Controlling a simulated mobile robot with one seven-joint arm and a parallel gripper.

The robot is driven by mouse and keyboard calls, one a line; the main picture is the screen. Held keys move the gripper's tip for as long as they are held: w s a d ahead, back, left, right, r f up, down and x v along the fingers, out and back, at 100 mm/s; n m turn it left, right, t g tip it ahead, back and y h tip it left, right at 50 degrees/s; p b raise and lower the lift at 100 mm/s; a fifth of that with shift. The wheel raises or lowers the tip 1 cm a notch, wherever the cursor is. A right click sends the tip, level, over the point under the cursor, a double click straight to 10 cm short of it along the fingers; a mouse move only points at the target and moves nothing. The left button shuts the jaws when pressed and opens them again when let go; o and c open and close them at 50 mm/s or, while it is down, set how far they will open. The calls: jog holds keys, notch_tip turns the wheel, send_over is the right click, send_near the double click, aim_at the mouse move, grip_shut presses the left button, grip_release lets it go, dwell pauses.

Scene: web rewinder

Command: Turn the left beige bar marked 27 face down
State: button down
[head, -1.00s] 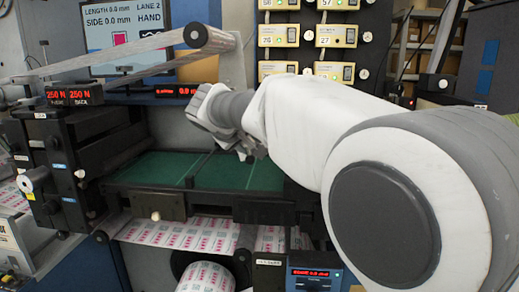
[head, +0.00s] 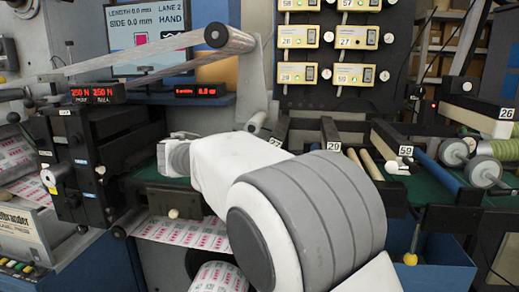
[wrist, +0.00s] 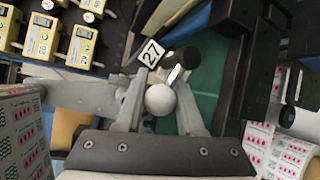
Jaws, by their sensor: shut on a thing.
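A white tag marked 27 (wrist: 152,52) shows in the wrist view just beyond my gripper (wrist: 160,95). The same tag (head: 277,141) is in the head view, right of my arm. My gripper is shut on a pale, round knob (wrist: 160,99) between its grey fingers. Two beige bars (head: 369,163) lie between the tags marked 29 and 59 in the head view. My arm hides the fingers and the bar by tag 27 there.
Tags 29 (head: 333,146) and 59 (head: 405,151) mark nearby black rails. A dark round knob (wrist: 186,57) is close beyond my fingers. Beige numbered modules (head: 353,38) hang on the panel above. Green surface (wrist: 208,85) shows at the right of the wrist view.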

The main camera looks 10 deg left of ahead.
jog(key=shift+a+f+n+t+h+b, duration=0.1)
jog(key=shift+f+n+t+h, duration=0.2)
jog(key=shift+n, duration=0.25)
jog(key=shift+d+f+n+t+h+b, duration=0.15)
jog(key=shift+n+t+h, duration=0.15)
jog(key=shift+n, duration=0.3)
jog(key=shift+a+f+n+t+h+b, duration=0.1)
jog(key=shift+a+f+n+t+h, duration=0.15)
jog(key=shift+n, duration=0.3)
jog(key=shift+d, duration=0.15)
jog(key=c, duration=0.5)
grip_release()
jog(key=shift+c, duration=0.2)
jog(key=b+v, duration=0.1)
jog(key=v, duration=1.6)
jog(key=shift+s, duration=0.15)
